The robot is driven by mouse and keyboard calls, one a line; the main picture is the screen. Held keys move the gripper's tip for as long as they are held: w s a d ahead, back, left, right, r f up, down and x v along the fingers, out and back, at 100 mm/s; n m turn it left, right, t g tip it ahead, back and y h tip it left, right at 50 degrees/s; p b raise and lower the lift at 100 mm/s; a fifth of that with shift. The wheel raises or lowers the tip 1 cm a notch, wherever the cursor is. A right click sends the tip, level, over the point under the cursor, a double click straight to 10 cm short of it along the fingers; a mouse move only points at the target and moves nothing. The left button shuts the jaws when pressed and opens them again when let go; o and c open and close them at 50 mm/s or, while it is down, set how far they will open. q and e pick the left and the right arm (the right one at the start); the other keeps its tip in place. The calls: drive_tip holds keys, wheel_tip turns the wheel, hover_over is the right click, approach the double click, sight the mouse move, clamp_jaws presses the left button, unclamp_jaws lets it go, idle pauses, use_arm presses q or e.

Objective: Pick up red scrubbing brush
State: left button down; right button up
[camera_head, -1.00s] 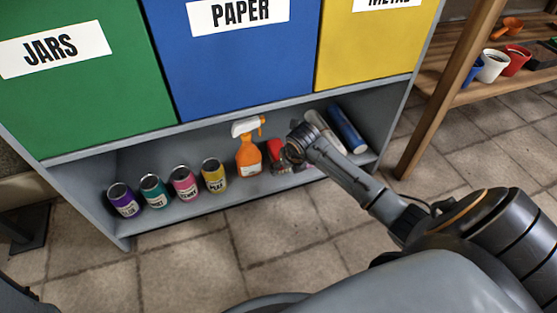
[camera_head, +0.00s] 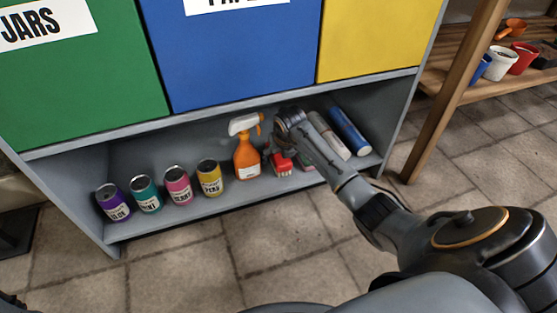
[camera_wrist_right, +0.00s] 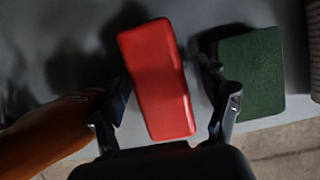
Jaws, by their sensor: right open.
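The red scrubbing brush (camera_head: 282,163) lies on the low grey shelf, between the orange spray bottle and a green block, partly hidden by my right arm in the head view. In the right wrist view the red brush (camera_wrist_right: 157,80) lies between the two fingers of my right gripper (camera_wrist_right: 165,105). The fingers are open, one on each side of it, and I cannot tell whether they touch it. In the head view the right gripper is mostly hidden behind its own wrist, above the brush. My left gripper is not in view.
The orange spray bottle (camera_head: 246,153) stands close left of the brush. A green block (camera_wrist_right: 250,72) lies close right, near a finger. Several labelled cans (camera_head: 210,178) stand further left. Blue and white cylinders (camera_head: 348,130) lie at the right. The bins (camera_head: 245,60) rise above the shelf.

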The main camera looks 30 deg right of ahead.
drive_tip(key=shift+f, duration=0.25)
idle(0.6)
drive_tip(key=c, duration=1.3)
